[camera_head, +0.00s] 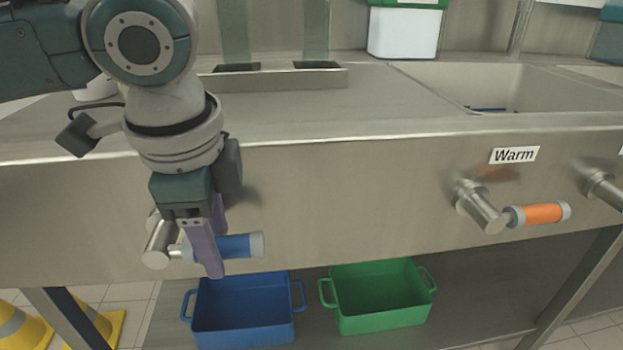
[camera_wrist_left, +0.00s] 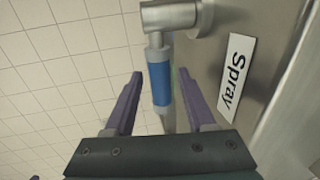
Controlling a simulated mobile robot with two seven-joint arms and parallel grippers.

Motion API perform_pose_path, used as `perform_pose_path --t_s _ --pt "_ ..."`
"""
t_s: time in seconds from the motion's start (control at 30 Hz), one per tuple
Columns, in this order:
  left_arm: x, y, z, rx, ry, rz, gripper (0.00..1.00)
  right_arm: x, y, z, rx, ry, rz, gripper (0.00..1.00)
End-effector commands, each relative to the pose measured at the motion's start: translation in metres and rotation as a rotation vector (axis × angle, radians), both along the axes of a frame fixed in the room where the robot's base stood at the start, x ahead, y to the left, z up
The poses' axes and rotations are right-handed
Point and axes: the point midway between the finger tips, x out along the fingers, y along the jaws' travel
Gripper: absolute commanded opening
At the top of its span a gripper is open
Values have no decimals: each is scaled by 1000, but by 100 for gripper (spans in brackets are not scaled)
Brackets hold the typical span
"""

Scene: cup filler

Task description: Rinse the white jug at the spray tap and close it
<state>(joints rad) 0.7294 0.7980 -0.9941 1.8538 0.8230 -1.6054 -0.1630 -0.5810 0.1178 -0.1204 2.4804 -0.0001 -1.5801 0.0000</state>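The spray tap's lever has a blue handle (camera_head: 240,246) on a metal stem at the front panel of the steel counter. In the left wrist view the blue handle (camera_wrist_left: 160,82) stands between my left gripper's purple fingers, with gaps visible on both sides, beside a "Spray" label (camera_wrist_left: 235,72). My left gripper (camera_head: 214,268) is at the handle in the head view, its fingers apart. In the wrist view the left gripper (camera_wrist_left: 156,88) is open around the handle. I cannot make out the white jug for certain; a white shape (camera_head: 95,90) is partly hidden behind my left arm. My right gripper does not show.
An orange-handled lever (camera_head: 540,213) under a "Warm" label is at the right. A sink basin (camera_head: 470,85) is at the back right, with a white container (camera_head: 404,33) behind. A blue crate (camera_head: 243,310) and a green crate (camera_head: 380,297) sit below. Yellow cones (camera_head: 100,325) stand lower left.

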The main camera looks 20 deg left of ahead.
Motion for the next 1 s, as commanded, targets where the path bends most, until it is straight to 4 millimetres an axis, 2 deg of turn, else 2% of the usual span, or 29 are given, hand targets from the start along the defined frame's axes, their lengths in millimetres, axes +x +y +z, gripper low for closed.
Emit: perform_pose_path --t_s 0.07,0.47,1.0 --pt "0 0 0 0 0 0 45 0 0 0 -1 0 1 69" --pt "0 0 0 0 0 0 0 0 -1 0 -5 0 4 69" --pt "0 0 0 0 0 0 0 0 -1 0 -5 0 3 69"
